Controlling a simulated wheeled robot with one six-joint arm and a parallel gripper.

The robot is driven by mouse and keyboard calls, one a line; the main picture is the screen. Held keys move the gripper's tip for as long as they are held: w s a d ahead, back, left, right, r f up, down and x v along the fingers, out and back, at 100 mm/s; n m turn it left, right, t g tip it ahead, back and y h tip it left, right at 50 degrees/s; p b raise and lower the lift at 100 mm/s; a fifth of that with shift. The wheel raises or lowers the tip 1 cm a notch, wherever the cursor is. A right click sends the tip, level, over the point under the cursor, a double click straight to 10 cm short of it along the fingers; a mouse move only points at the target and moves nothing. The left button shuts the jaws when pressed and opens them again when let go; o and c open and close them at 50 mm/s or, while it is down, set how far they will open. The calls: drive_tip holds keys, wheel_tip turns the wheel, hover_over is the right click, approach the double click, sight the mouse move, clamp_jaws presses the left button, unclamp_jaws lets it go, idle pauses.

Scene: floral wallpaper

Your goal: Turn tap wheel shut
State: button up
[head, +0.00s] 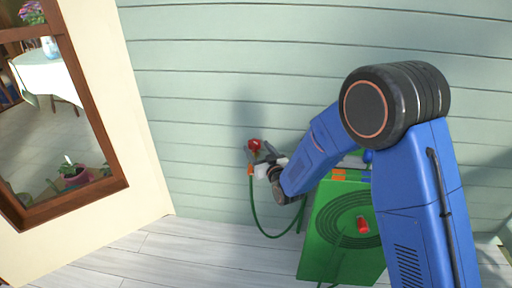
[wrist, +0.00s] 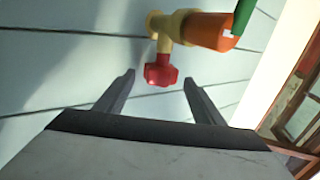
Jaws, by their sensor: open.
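The red tap wheel (head: 255,145) is on the pale green plank wall, left of the middle in the head view. In the wrist view the red wheel (wrist: 160,72) sits on a brass tap (wrist: 178,27), with an orange hose connector (wrist: 217,31) on its spout. My gripper (wrist: 158,82) is open, its two fingers on either side of the wheel as seen from the wrist, with gaps on both sides. I cannot tell whether the wheel is between the fingertips or just beyond them. In the head view my gripper (head: 262,158) is right by the tap and hides part of it.
A green hose (head: 254,205) hangs from the tap and loops toward a green hose reel box (head: 330,225) on the plank floor, below my arm. A wood-framed window (head: 115,170) is at the left. The floor left of the box is clear.

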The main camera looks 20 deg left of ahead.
sight(251, 147)
drive_tip(key=shift+x, duration=1.15)
drive_tip(key=c, duration=1)
drive_tip(key=shift+s, duration=0.1)
drive_tip(key=shift+c, duration=0.2)
drive_tip(key=shift+a+m+t+h, duration=0.1)
drive_tip(key=shift+m+t+h, duration=0.3)
drive_tip(key=shift+h, duration=0.1)
drive_tip(key=shift+s+a+m+t+h, duration=0.1)
drive_tip(key=shift+s+m+t+h, duration=0.1)
drive_tip(key=shift+m+t+h, duration=0.35)
drive_tip(key=m+t+h, duration=0.1)
drive_tip(key=h, duration=0.1)
drive_tip(key=m+t+h, duration=0.1)
drive_tip(key=h, duration=0.1)
drive_tip(key=shift+s+a+m, duration=0.1)
drive_tip(key=shift+a+m, duration=0.15)
drive_tip(key=shift+m, duration=0.1)
drive_tip(key=shift+a+m+t+h, duration=0.1)
drive_tip(key=shift+m+t+h, duration=0.2)
drive_tip(key=shift+m+h, duration=1.15)
drive_tip(key=shift+a+m+t+h, duration=0.2)
drive_tip(key=shift+m+h, duration=0.55)
drive_tip(key=shift+h, duration=1.25)
